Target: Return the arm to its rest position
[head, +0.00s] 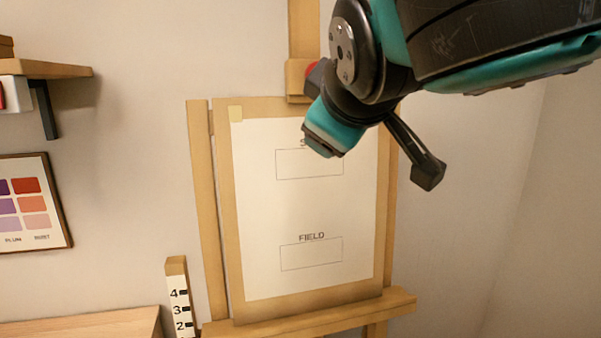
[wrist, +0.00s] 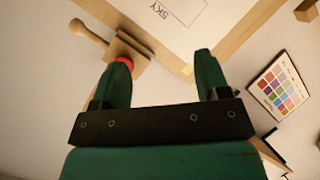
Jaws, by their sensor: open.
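My arm comes in from the upper right of the head view and ends in front of the top of the easel. My gripper (wrist: 162,62) is open in the wrist view, with its two teal fingers apart and nothing between them. In the head view the gripper (head: 332,128) partly covers the upper label on the paper; I cannot make out both fingertips there. A red piece on a wooden block (wrist: 128,46) shows beside the left finger in the wrist view; I cannot tell whether they touch.
A white paper (head: 310,210) marked SKY and FIELD is on the wooden easel (head: 205,215). A swatch chart (head: 35,205) and a shelf (head: 50,69) are on the left wall. A numbered post (head: 178,290) stands by a wooden table (head: 90,325). The right side below my arm looks clear.

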